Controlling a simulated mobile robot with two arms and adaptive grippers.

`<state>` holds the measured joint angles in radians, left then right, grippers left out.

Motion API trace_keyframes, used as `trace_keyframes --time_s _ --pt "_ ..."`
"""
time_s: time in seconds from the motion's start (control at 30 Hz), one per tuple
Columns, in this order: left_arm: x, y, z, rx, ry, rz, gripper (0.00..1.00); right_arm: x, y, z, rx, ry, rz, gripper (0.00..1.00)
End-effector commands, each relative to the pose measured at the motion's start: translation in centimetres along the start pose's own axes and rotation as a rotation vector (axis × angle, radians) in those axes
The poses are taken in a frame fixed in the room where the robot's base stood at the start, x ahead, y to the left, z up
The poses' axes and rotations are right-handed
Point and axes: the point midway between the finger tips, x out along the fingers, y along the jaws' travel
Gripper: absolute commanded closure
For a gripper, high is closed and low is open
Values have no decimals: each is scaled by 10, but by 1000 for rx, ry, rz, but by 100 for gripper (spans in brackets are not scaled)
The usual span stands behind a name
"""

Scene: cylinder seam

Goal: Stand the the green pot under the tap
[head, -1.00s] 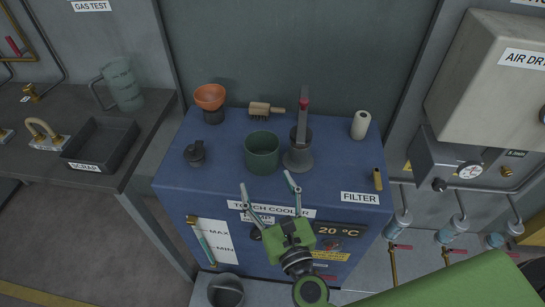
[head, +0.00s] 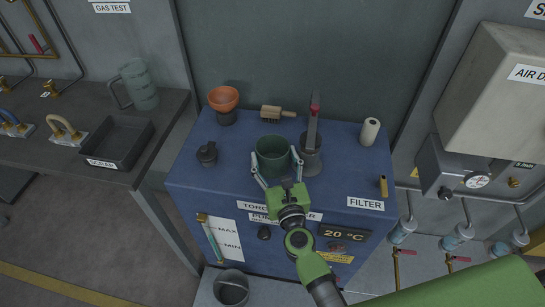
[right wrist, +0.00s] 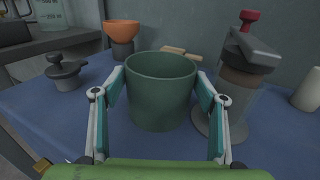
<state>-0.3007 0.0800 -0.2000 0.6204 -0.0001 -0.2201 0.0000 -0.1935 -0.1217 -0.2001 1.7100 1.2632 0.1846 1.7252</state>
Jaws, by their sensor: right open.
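The green pot (head: 273,157) stands upright and open-topped on the blue top of the torch cooler. My right gripper (head: 275,164) is open, its fingers on either side of the pot. In the right wrist view the pot (right wrist: 161,90) sits between the two fingers; I cannot tell whether they touch it. My left gripper is not in view.
A scrap tray (head: 117,150) is on the left bench.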

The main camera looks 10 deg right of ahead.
Motion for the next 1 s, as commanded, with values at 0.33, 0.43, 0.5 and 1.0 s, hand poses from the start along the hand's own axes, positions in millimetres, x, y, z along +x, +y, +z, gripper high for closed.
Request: trace_keyframes --time_s 0.33,0.43,0.5,1.0 --pt "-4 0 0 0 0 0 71 23 0 0 0 0 -1 34" --pt "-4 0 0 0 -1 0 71 23 0 0 0 0 0 34" --pt "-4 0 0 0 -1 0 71 23 0 0 0 0 0 50" --pt "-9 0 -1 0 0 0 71 23 0 5 0 0 0 66"
